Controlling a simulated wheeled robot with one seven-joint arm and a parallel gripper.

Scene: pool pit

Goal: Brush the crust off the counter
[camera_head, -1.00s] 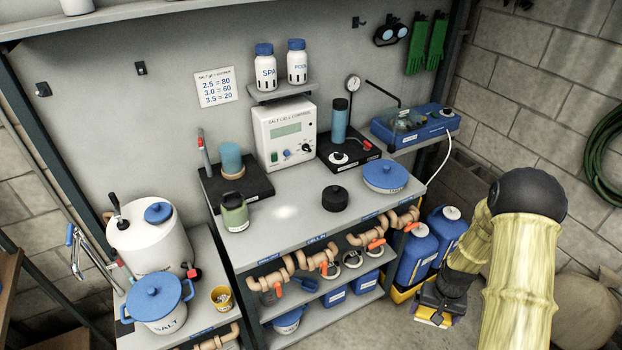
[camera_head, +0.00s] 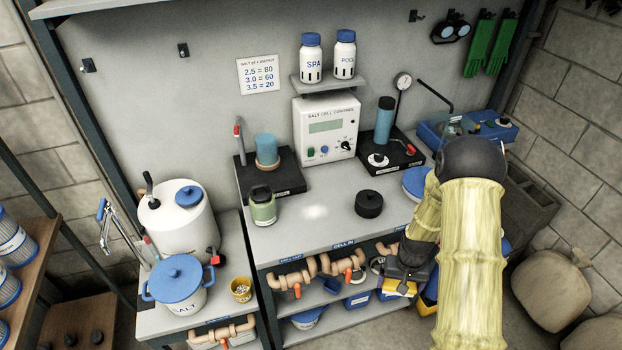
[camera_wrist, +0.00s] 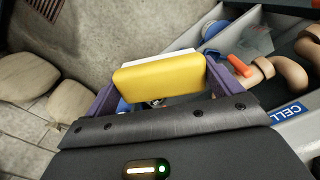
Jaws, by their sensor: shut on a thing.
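The grey counter (camera_head: 335,228) stands in the middle of the head view. A pale whitish patch (camera_head: 314,212), perhaps the crust, lies on its top between the green jar and the black puck. My gripper (camera_head: 400,288) is at the counter's front right, beside the front edge and apart from the patch. It is shut on a yellow block with a white layer (camera_wrist: 158,76), perhaps a sponge or brush, seen between the purple fingers (camera_wrist: 160,88) in the wrist view. The patch does not show in the wrist view.
The green jar (camera_head: 262,207), black puck (camera_head: 369,204) and blue-lidded dish (camera_head: 415,183) stand on the counter. The salt cell control box (camera_head: 326,128) is behind. Tan pipes with orange valves (camera_head: 330,267) run under the front edge.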

